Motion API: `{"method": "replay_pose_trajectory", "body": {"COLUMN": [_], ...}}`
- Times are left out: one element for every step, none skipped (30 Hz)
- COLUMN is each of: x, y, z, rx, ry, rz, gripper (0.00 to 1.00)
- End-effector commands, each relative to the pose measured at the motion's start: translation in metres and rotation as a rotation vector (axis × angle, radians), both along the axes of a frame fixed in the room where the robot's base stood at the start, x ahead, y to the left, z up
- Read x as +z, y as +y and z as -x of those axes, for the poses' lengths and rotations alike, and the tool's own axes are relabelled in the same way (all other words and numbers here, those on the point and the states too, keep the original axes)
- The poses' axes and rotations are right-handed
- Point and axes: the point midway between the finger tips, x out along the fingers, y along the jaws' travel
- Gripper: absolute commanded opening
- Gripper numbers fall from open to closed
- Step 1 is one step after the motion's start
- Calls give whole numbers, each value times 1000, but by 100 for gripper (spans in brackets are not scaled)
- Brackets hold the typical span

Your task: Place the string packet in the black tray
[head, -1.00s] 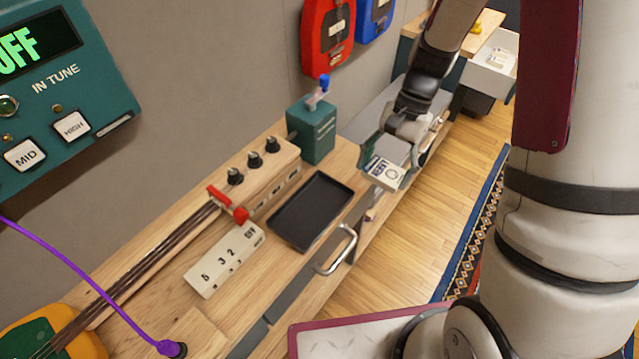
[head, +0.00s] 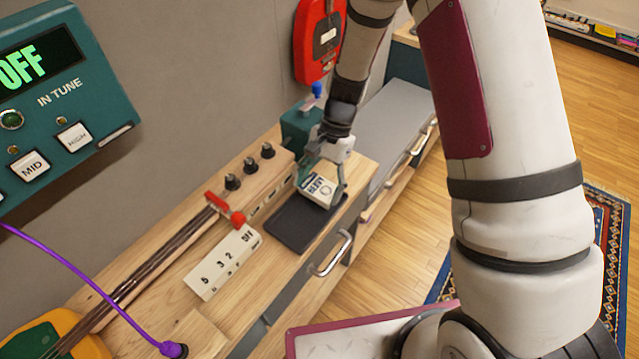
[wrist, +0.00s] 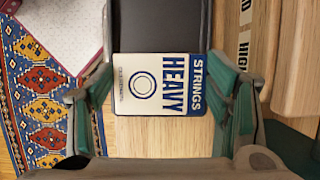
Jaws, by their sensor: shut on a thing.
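The string packet (head: 318,190) is a cream and blue box. In the wrist view the packet (wrist: 158,84) reads "STRINGS HEAVY" and has a ring mark. My gripper (head: 322,180) is shut on it, with a green-padded finger at each side in the wrist view (wrist: 160,95). The black tray (head: 291,232) is a shallow rectangle on the wooden bench. The packet is over the tray's far end in the head view and hides part of it. The tray (wrist: 155,25) also shows beyond the packet in the wrist view. I cannot tell the exact height of the packet above it.
A teal box (head: 298,130) with a blue-topped lever stands close behind my gripper. A drawer handle (head: 333,255) juts from the bench front.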

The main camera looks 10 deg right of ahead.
Motion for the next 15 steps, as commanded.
{"method": "replay_pose_trajectory", "body": {"x": [-1, -1, -1, -1, -1, -1, -1, -2, -3, -4, -5, -6, -7, -7, -9], "y": [0, 0, 0, 0, 0, 0, 0, 0, 0, 0, 0, 0, 0, 0, 0], "z": [0, -1, -1, -1, -1, -1, -1, 0, -1, -1, -1, -1, -1, -1, -1], "rx": [0, -1, 0, 0, 0, 0, 0, 0, 0, 0, 0, 0, 0, 0, 0], "ry": [-1, -3, -3, -3, -3, -1, -1, -1, -1, -1, -1, -1, -1, -1, -1], "rz": [0, 0, 0, 0, 0, 0, 0, 0, 0, 0, 0, 0, 0, 0, 0], "gripper": [43, 43, 43, 43, 43, 43, 43, 43, 43, 43, 43, 43, 43, 43, 43]}}
